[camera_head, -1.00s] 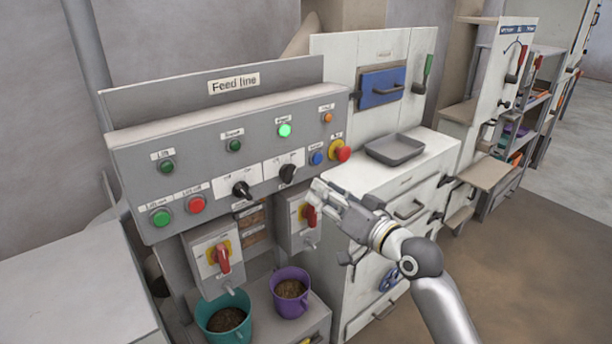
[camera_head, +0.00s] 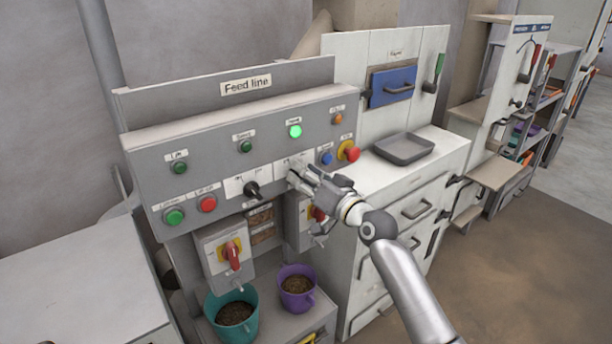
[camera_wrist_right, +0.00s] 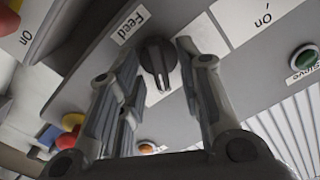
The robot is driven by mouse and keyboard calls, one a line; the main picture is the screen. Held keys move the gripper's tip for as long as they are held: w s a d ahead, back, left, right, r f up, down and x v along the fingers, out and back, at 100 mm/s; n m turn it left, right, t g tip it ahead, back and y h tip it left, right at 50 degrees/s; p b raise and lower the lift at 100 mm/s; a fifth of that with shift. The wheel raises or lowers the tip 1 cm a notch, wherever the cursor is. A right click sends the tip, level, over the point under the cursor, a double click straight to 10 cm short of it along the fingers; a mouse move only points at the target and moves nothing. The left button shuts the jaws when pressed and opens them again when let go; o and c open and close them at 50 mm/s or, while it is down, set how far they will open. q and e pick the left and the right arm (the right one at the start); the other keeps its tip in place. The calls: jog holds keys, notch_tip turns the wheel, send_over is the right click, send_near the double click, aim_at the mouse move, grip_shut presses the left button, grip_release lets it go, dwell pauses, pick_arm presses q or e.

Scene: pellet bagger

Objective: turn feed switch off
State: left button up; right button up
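The feed switch is a black rotary knob (camera_wrist_right: 157,62) beside a "Feed" label in the right wrist view. Its light pointer line points down in that view. My right gripper (camera_wrist_right: 158,48) is open, with one finger on each side of the knob; I cannot tell whether either touches it. In the head view, my right gripper (camera_head: 296,180) is at the panel's right-hand knob and hides it. The grey control panel (camera_head: 215,160) carries a "Feed line" sign above. My left gripper is not in view.
A second black knob (camera_head: 252,189) sits to the left on the panel. A red-and-yellow stop button (camera_head: 349,151) and blue button (camera_head: 326,158) are close on the right. A red-handled switch box (camera_head: 231,254) and two pellet buckets (camera_head: 237,313) are below.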

grip_shut()
dwell(0.3)
jog(key=shift+s+a+n+b, duration=0.15)
jog(key=shift+n+b, duration=1)
jog(key=shift+n, duration=1.8)
jog(key=shift+s+a+n+b, duration=0.1)
jog(key=shift+n+b, duration=1.05)
jog(key=shift+n, duration=1.8)
